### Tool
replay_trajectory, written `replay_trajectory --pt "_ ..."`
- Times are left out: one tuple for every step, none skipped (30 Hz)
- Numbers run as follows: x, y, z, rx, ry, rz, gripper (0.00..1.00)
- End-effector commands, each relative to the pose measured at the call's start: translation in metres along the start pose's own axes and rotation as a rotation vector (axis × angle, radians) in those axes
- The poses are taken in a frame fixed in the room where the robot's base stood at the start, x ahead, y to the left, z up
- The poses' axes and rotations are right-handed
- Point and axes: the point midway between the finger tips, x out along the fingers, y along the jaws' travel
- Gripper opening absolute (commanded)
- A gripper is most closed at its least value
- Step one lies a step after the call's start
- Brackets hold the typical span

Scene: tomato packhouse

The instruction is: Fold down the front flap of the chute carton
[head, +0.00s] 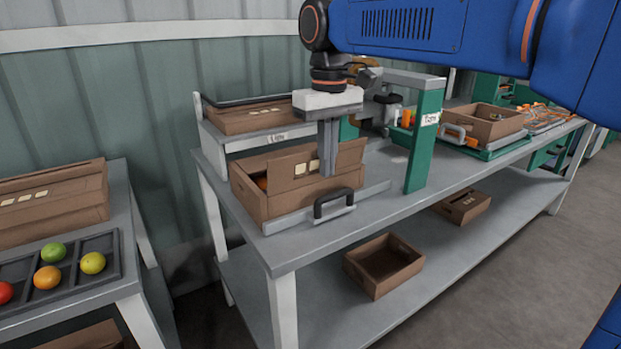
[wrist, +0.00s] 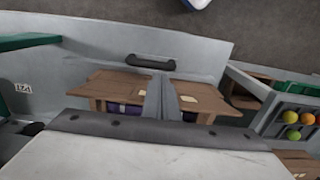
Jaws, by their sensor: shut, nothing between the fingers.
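The chute carton (head: 250,194) is a brown box on the grey bench, behind a black handle. A brown flap (head: 288,172) with cream labels stands raised and tilted along its near side. An orange item shows inside at the left. My gripper (head: 328,172) points down, shut and empty, with its fingers in front of the flap's middle. In the wrist view the fingers (wrist: 165,118) overlap the flap (wrist: 122,86), with purple contents (wrist: 130,108) beyond its edge. I cannot tell whether the fingers touch the flap.
The black handle (head: 334,203) stands close in front of the carton. A green post (head: 424,140) rises to the right. Another carton (head: 232,120) sits on a raised shelf behind. An open box (head: 384,266) lies on the lower shelf. A fruit tray (head: 62,272) is at left.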

Motion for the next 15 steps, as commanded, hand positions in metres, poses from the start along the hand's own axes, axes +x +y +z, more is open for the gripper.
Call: replay_trajectory --pt "0.0 0.0 0.0 0.0 0.0 0.0 0.0" --pt "0.0 0.0 0.0 0.0 0.0 0.0 0.0" --pt "0.0 0.0 0.0 0.0 0.0 0.0 0.0" --pt "0.0 0.0 0.0 0.0 0.0 0.0 0.0" --pt "0.0 0.0 0.0 0.0 0.0 0.0 0.0" --pt "0.0 0.0 0.0 0.0 0.0 0.0 0.0" --pt "0.0 0.0 -0.001 0.0 0.0 0.0 0.0" --pt "0.0 0.0 -0.001 0.0 0.0 0.0 0.0" --pt "-0.001 0.0 -0.003 0.0 0.0 0.0 0.0" --pt "-0.001 0.0 -0.004 0.0 0.0 0.0 0.0" --pt "-0.001 0.0 -0.005 0.0 0.0 0.0 0.0" --pt "-0.001 0.0 -0.007 0.0 -0.001 0.0 0.0" --pt "-0.002 0.0 -0.009 0.0 -0.001 0.0 0.0" --pt "-0.002 0.0 -0.01 0.0 -0.001 0.0 0.0" --pt "-0.002 0.0 -0.011 0.0 -0.001 0.0 0.0"
